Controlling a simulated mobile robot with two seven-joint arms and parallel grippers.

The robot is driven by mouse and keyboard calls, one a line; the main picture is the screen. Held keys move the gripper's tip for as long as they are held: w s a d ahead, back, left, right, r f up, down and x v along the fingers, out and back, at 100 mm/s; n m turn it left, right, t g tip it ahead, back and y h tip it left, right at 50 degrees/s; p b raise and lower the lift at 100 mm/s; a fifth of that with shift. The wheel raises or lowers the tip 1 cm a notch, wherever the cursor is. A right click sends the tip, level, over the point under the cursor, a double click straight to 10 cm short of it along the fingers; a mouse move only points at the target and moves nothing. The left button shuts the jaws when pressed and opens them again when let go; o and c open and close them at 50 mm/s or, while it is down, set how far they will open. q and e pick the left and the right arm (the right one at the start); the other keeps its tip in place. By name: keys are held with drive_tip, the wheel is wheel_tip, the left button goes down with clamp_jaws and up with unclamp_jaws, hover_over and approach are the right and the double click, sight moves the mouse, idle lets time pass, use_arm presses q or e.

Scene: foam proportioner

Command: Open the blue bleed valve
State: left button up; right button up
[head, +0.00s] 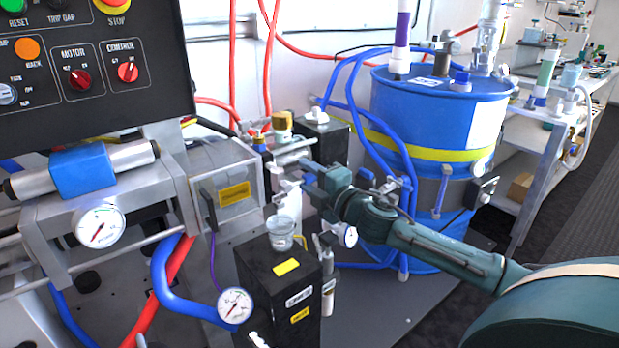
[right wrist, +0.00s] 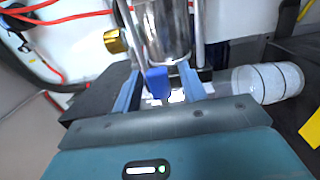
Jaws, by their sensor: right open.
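In the right wrist view, a small blue handle (right wrist: 157,83), which looks like the bleed valve, stands below a shiny metal cylinder (right wrist: 165,30). My right gripper (right wrist: 160,76) is open, with its two blue-grey fingers on either side of the handle. I cannot tell whether a finger touches it. In the head view my right gripper (head: 298,174) reaches in from the right to the metal fittings beside the grey block. There the blue handle cannot be made out clearly among the fingers and fittings. My left gripper is not in view.
A blue drum (head: 440,110) with blue hoses stands behind my right arm. A black box (head: 275,290) with a clear cup (head: 280,232) stands below the gripper. A control panel (head: 90,70) fills the upper left. A brass knob (right wrist: 115,41) sits left of the cylinder.

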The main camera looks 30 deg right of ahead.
drive_tip(key=shift+c, duration=0.4)
clamp_jaws()
